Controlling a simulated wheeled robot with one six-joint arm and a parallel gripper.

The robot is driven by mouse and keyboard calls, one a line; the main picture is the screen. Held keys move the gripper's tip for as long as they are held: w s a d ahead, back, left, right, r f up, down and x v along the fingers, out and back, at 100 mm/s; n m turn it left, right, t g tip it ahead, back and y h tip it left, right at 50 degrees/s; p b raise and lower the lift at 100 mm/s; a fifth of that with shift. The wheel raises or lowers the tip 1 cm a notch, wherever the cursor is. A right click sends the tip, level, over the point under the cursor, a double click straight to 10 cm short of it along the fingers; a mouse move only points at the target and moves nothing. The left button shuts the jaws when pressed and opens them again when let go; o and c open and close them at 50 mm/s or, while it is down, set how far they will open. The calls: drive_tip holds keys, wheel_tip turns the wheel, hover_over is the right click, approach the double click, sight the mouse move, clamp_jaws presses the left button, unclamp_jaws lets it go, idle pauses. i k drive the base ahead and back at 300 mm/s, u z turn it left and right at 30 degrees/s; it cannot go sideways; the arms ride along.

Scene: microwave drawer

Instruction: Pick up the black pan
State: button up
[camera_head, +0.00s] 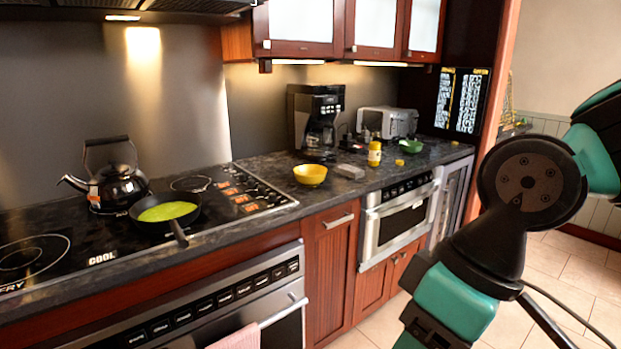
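The black pan (151,225) sits on the dark cooktop at the left, in front of the kettle. A flat yellow-green filling or food (168,211) lies in it. Its black handle (179,233) points toward the counter's front edge, down and slightly right in the picture. My arm, teal and black, stands at the right of the picture, well apart from the pan. My gripper is outside the picture.
A black kettle (113,187) stands right behind the pan. A yellow bowl (310,174), a coffee maker (314,118), a yellow bottle (374,153) and a toaster (388,122) stand on the counter to the right. A towel (238,338) hangs on the oven handle below.

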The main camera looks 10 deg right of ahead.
sight(172, 211)
drive_tip(key=u, duration=0.35)
drive_tip(key=k, duration=0.45)
drive_tip(key=u, duration=0.95)
drive_tip(key=i, duration=2.05)
drive_tip(key=z, duration=0.45)
